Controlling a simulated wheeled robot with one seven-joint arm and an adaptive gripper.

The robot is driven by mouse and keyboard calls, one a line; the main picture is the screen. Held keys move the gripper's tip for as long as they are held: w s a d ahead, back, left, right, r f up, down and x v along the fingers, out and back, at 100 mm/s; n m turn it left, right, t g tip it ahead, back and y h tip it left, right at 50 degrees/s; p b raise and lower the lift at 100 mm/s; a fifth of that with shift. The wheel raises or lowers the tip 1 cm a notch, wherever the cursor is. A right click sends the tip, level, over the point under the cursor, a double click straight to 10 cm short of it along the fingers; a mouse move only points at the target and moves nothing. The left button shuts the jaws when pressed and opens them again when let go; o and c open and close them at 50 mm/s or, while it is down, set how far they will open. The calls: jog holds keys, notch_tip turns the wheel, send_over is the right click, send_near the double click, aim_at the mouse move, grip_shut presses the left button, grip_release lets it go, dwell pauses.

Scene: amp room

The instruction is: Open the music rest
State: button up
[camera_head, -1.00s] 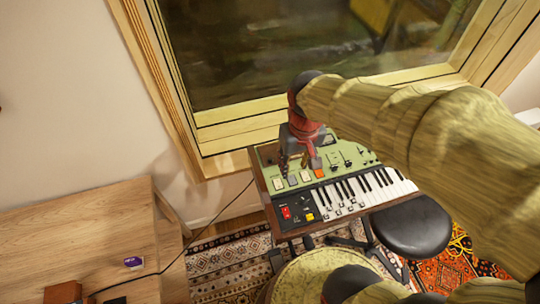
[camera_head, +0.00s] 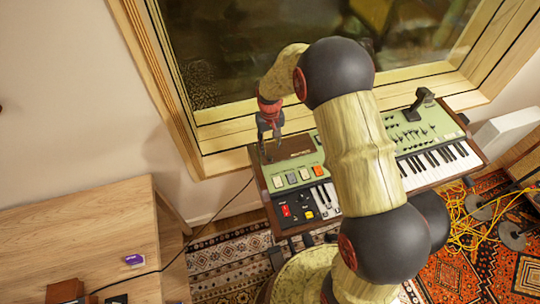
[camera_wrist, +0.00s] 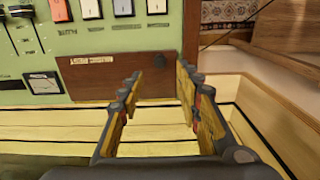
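The keyboard instrument (camera_head: 418,135) has a pale green control panel and a wooden case. A flat brown wooden panel at its back left (camera_head: 292,148), which looks like the music rest, also shows in the wrist view (camera_wrist: 112,82) with a small label and a dark spot near its end. It appears to lie flat. My gripper (camera_head: 266,150) is over the back left corner of the instrument, near this panel. In the wrist view my gripper (camera_wrist: 160,72) is open and empty, its fingertips near the panel's end. Whether they touch it is unclear.
A window with a wooden frame (camera_head: 235,135) stands close behind the instrument. A wooden desk (camera_head: 80,235) is at the left. A dark device (camera_head: 423,100) stands at the instrument's back right. Yellow cables (camera_head: 462,215) lie on the rug at the right.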

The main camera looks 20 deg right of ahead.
aim_at(270, 157)
notch_tip(270, 157, down, 8)
jog(key=shift+r+b, duration=0.25)
jog(key=shift+b, duration=0.4)
jog(key=shift+c, duration=0.3)
jog(key=c, duration=0.7)
grip_shut()
